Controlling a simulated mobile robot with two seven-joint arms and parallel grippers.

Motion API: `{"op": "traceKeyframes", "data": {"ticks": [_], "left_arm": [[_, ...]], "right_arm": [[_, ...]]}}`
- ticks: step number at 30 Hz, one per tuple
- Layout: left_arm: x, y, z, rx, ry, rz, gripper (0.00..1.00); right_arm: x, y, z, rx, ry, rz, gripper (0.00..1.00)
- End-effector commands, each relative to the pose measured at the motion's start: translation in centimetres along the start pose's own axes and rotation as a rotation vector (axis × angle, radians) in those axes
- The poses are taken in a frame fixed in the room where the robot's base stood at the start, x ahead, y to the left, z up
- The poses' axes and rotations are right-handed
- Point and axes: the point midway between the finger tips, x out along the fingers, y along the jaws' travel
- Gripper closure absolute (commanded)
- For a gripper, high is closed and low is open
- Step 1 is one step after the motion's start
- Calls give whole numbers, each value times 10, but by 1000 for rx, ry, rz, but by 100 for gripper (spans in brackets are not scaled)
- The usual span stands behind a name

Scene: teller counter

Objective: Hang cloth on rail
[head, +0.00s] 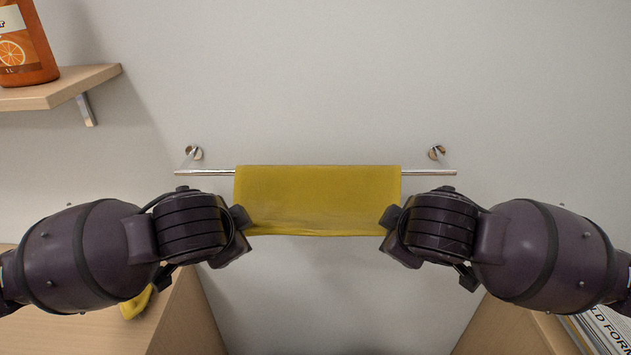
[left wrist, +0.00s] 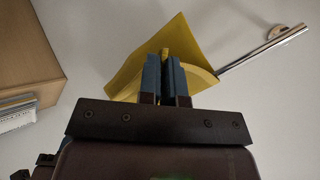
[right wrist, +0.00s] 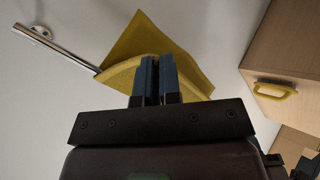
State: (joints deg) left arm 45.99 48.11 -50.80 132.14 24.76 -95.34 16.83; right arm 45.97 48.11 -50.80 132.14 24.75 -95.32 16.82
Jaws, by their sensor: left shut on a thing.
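The yellow cloth (head: 318,198) hangs over the middle of the chrome rail (head: 427,172) on the wall, its front part facing me. The rail's bare ends show on both sides of it. My left gripper (head: 240,218) is shut on the cloth near its lower left edge; the left wrist view shows the cloth (left wrist: 190,40) between its fingers (left wrist: 166,75). My right gripper (head: 392,218) is at the lower right edge; in the right wrist view its fingers (right wrist: 155,75) are close together with the cloth (right wrist: 145,38) at them. The cloth's back part is mostly hidden.
A wooden shelf (head: 75,88) with an orange juice bottle (head: 25,45) is at upper left. A wooden cabinet with a yellow handle (head: 137,303) stands at lower left. Another wooden unit (head: 510,325) with papers (head: 605,328) is at lower right. The wall above the rail is clear.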

Motion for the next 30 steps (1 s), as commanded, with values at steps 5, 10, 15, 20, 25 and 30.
{"op": "traceKeyframes", "data": {"ticks": [5, 10, 15, 20, 25, 30], "left_arm": [[11, 6, 4, -5, 10, -19, 100], [12, 6, 4, -7, 16, -29, 100], [11, 5, 4, -7, 16, -30, 100], [11, 6, 4, -7, 16, -29, 81], [11, 6, 4, -6, 17, -28, 57], [11, 6, 4, -6, 17, -28, 57]], "right_arm": [[11, -6, 4, 5, 10, 19, 100], [12, -6, 5, 7, 15, 28, 100], [11, -5, 4, 7, 16, 30, 100], [11, -6, 4, 7, 15, 29, 81], [11, -6, 4, 7, 16, 28, 57], [11, -6, 4, 6, 17, 28, 57]]}}
